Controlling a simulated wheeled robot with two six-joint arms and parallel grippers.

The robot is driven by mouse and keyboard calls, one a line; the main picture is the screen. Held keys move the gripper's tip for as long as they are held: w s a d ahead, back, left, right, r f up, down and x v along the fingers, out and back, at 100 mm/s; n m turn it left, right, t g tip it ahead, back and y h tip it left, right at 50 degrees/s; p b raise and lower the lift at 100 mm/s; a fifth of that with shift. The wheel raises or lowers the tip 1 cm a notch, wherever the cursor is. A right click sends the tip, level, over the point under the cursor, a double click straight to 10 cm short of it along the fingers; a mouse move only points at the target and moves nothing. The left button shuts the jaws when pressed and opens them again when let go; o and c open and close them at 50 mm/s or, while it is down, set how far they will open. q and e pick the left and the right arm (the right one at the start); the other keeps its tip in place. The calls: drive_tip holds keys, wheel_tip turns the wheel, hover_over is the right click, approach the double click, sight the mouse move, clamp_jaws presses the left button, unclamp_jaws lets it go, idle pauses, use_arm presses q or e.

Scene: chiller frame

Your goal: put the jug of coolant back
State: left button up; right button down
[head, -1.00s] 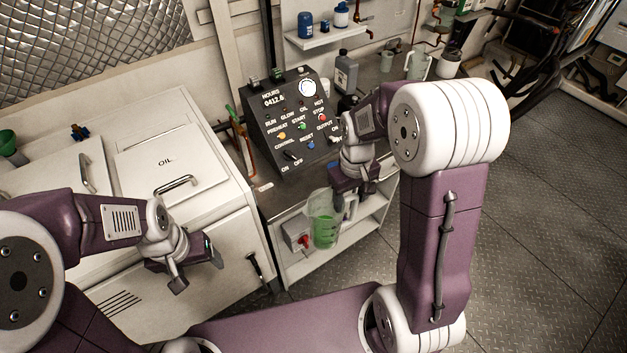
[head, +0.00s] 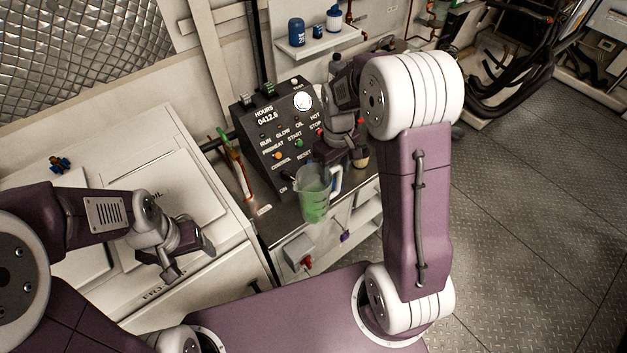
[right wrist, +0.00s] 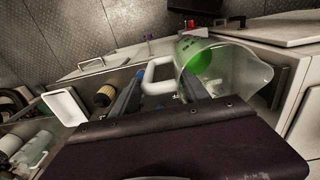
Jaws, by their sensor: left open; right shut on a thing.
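The jug of coolant (head: 314,195) is a clear measuring jug with green liquid low inside and a white handle. In the head view it is roughly upright, in front of the control panel's lower right corner. My right gripper (head: 342,166) is shut on its handle, and the arm partly hides the grip. In the right wrist view the jug (right wrist: 225,65) is beyond the fingers (right wrist: 160,90), its handle between them. My left gripper (head: 190,258) is open and empty, above the front of the white cabinet at the left.
The bench top (head: 285,222) lies behind and beside the jug, with the control panel (head: 270,150) on it. A wall shelf (head: 318,44) holds blue bottles. A yellowish filter (right wrist: 105,95), a white tray (right wrist: 66,106) and bottles (right wrist: 32,152) crowd the bench in the wrist view.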

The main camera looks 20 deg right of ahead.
use_arm(q)
drive_tip(key=shift+w+r+p, duration=1)
drive_tip(key=shift+w+r, duration=0.05)
drive_tip(key=shift+r, duration=0.05)
use_arm(e)
drive_tip(key=w+a+f+p, duration=0.1)
drive_tip(key=w+f, duration=0.7)
drive_tip(key=f, duration=0.1)
drive_tip(key=shift+w, duration=0.3)
drive_tip(key=c, duration=0.6)
unclamp_jaws()
drive_tip(key=shift+s+a, duration=0.1)
drive_tip(key=shift+s, duration=0.05)
use_arm(q)
drive_tip(key=shift+s+r, duration=0.45)
drive_tip(key=shift+r, duration=0.3)
use_arm(e)
drive_tip(key=shift+o, duration=0.2)
drive_tip(key=shift+f, duration=0.1)
